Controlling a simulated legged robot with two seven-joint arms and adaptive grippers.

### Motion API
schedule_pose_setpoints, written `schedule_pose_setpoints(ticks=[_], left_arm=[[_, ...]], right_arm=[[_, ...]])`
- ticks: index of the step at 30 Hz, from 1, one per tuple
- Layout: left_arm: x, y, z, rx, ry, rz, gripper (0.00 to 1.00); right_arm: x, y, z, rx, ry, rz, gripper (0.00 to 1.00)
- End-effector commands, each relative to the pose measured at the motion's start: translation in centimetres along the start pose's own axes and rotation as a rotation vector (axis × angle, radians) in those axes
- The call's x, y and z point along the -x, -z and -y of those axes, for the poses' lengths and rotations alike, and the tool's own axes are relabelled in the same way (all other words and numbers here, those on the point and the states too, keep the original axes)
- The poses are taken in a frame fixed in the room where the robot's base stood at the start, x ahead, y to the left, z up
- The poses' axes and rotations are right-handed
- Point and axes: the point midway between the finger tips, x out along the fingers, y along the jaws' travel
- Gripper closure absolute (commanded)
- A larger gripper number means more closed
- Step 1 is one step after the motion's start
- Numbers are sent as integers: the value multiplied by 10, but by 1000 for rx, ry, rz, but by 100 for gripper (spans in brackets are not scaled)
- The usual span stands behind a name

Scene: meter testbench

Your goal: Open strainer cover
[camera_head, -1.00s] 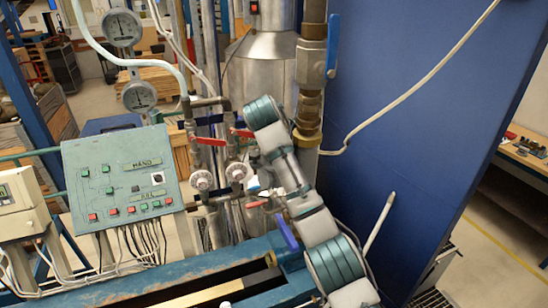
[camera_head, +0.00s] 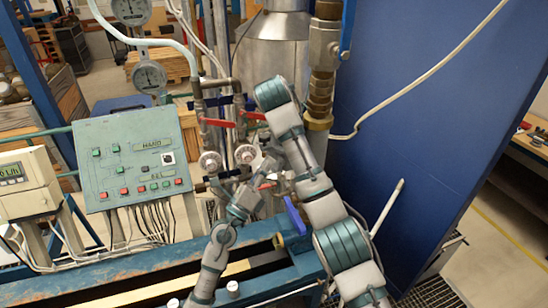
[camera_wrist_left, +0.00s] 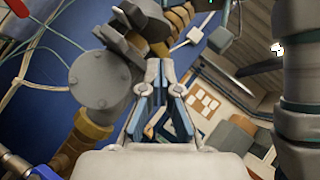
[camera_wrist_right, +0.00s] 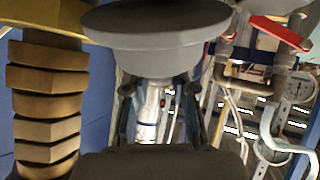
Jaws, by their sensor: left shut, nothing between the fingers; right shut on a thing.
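My left gripper (camera_head: 262,168) has its fingers together beside the pipework in the head view. In the left wrist view its fingers (camera_wrist_left: 160,70) are shut and empty, next to a grey round-faced fitting (camera_wrist_left: 100,78), which looks like the strainer body; I cannot tell if they touch. In the right wrist view my right gripper (camera_wrist_right: 160,100) is shut on a grey round cover (camera_wrist_right: 155,35), its wide rim just above the fingers. In the head view my right gripper is hidden by its own arm and the pipes, and the strainer cover cannot be made out.
A brass pipe (camera_head: 320,95) with a blue-handled valve (camera_head: 348,25) stands behind my right arm. Red valve handles (camera_head: 218,122) and a green control panel (camera_head: 135,160) are to the left. A blue wall (camera_head: 430,90) closes the right side. A blue bench (camera_head: 130,265) lies in front.

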Motion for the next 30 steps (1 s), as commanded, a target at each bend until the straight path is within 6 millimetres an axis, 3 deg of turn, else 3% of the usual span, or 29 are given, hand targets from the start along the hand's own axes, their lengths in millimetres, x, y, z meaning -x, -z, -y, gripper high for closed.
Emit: schedule_pose_setpoints(ticks=[9, 13, 30], left_arm=[[-59, 1, 1, 4, 2, -2, 100], [-75, 2, 0, 5, 1, -2, 100], [-89, -2, 1, 1, 2, -3, 100]], right_arm=[[3, 4, 0, 0, 1, -12, 100], [3, 4, 0, -1, 1, -12, 100], [4, 4, -1, -1, 0, -11, 100]])
